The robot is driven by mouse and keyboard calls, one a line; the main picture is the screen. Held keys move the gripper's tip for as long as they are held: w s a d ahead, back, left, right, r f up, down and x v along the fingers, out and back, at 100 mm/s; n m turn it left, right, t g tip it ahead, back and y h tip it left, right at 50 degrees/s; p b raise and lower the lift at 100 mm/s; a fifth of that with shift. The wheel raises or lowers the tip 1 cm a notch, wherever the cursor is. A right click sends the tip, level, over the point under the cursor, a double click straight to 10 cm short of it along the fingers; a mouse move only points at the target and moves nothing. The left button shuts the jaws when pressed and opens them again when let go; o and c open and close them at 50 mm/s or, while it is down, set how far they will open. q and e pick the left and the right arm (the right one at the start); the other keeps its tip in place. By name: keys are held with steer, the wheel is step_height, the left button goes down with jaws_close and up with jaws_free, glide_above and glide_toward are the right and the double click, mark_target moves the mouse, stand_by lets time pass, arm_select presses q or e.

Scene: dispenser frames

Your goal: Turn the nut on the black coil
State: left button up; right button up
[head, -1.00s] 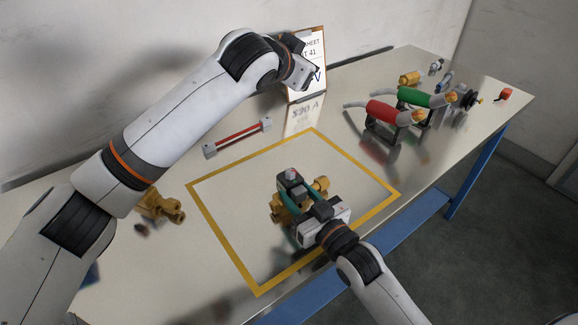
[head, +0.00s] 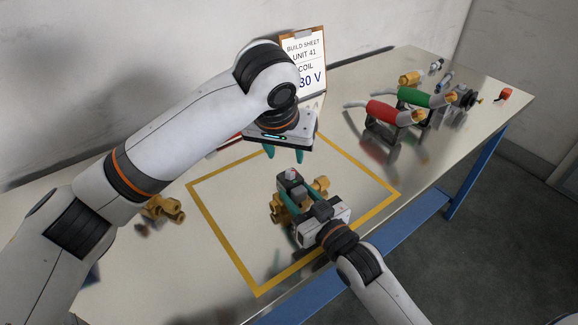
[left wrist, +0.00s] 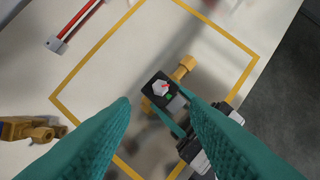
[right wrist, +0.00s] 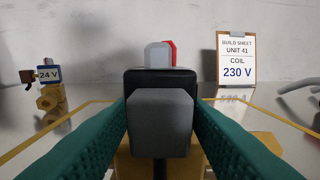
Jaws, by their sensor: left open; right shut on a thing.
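The black coil (head: 290,178) stands upright on a brass valve body (head: 319,185) inside the yellow square. A pale grey nut (left wrist: 160,87) with a red mark sits on top; it also shows in the right wrist view (right wrist: 157,55). A grey block (right wrist: 160,124) is on the coil's side facing my right gripper. My right gripper (head: 295,193) is shut with its teal fingers along the coil's sides; their exact contact is partly hidden. My left gripper (head: 284,157) is open and empty, pointing down above the nut and apart from it.
A build sheet (head: 304,50) reading 230 V stands at the back. Another brass valve (right wrist: 50,100) with a 24 V tag is at the left. A red-and-white bar (left wrist: 78,25) lies behind the square. Red (head: 385,112) and green (head: 415,97) handled tools rest on stands at the right.

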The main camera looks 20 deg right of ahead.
mark_target(289, 171)
arm_select(q)
steer(key=x, duration=0.7)
steer(key=shift+w+d+f, duration=0.15)
steer(key=shift+f, duration=0.2)
steer(key=shift+c, duration=0.3)
jaws_close()
